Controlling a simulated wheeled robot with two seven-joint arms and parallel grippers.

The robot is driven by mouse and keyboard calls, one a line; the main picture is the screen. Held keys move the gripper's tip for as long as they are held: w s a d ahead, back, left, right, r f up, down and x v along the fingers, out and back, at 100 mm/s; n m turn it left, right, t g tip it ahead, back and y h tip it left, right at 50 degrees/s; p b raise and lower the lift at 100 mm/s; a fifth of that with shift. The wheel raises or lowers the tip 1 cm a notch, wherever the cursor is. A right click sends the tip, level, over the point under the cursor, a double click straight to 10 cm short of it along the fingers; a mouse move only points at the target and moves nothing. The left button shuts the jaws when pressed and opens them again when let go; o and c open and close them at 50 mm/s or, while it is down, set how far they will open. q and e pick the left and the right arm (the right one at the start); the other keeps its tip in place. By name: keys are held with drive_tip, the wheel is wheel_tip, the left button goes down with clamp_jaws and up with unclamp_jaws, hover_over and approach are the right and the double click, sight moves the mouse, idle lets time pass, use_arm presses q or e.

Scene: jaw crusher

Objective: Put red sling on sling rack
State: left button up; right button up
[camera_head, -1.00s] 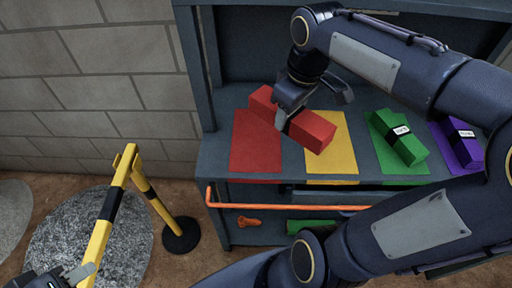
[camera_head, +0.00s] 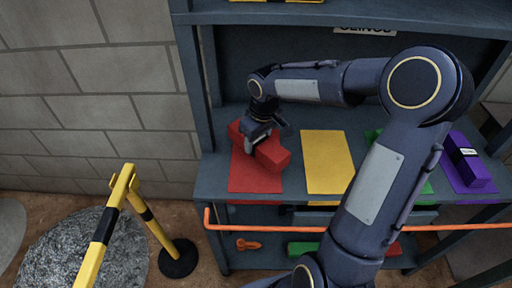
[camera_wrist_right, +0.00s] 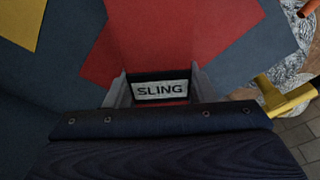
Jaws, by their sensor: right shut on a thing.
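The red sling (camera_head: 274,156) is a red block over the red mat (camera_head: 254,184) on the sling rack shelf (camera_head: 213,180), lying at a slant to the mat. My right gripper (camera_head: 260,143) is shut on its middle, from above. In the right wrist view the label "SLING" (camera_wrist_right: 161,90) shows between the fingers, over the red mat (camera_wrist_right: 175,35). Whether the sling touches the mat is hard to tell. My left gripper is not in view.
The yellow mat (camera_head: 327,162) beside it is bare. A green sling (camera_head: 371,136) is mostly behind my right arm, and a purple sling (camera_head: 468,160) lies on the right. An orange rail (camera_head: 452,227) runs along the front. A yellow-black barrier (camera_head: 120,190) stands at the left.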

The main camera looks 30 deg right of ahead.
drive_tip(key=shift+w+a+f, duration=0.1)
drive_tip(key=shift+w+f, duration=0.25)
drive_tip(key=shift+f, duration=1.6)
drive_tip(key=shift+f+b, duration=0.15)
drive_tip(key=shift+b, duration=0.2)
drive_tip(key=o, duration=1.3)
